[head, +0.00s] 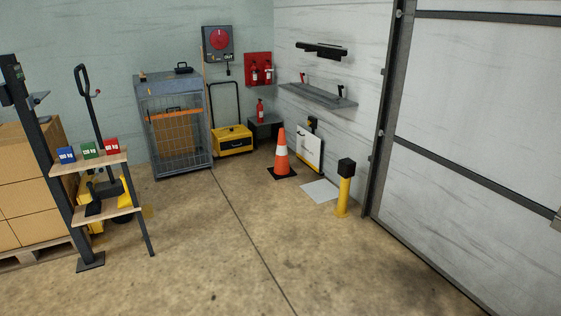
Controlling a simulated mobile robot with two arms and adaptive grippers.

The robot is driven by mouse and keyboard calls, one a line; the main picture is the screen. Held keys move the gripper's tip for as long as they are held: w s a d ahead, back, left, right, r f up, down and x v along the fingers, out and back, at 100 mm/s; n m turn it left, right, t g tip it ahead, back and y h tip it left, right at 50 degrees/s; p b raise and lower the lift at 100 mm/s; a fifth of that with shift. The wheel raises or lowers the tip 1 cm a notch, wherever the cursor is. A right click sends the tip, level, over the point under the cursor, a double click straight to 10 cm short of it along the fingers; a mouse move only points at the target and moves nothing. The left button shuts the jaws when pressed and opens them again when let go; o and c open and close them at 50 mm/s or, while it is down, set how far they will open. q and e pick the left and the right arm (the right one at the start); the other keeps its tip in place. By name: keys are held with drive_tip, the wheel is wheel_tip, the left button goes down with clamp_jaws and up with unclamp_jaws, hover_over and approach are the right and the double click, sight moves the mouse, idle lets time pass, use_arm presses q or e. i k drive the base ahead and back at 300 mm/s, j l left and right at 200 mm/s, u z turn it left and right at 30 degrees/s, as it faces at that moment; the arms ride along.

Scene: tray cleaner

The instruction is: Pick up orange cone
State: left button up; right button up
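The orange cone (282,158) stands upright on the concrete floor near the far corner of the room. It has a white band around its middle and a dark square base. No part of my arms or grippers shows in the head view, and nothing touches the cone that I can see.
A yellow post (343,190) with a black top stands right of the cone. A grey plate (320,190) lies between them. A wire cage (176,130) and a yellow cart (233,142) stand left. A shelf stand (107,162) and boxes (30,190) are at far left. The middle floor is clear.

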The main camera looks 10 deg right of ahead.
sight(282, 169)
drive_tip(key=i, duration=5.1)
drive_tip(key=i+j+z, duration=0.45)
drive_tip(key=i, duration=0.35)
drive_tip(key=i+j+z, duration=0.45)
drive_tip(key=i+j, duration=0.15)
drive_tip(key=i, duration=0.15)
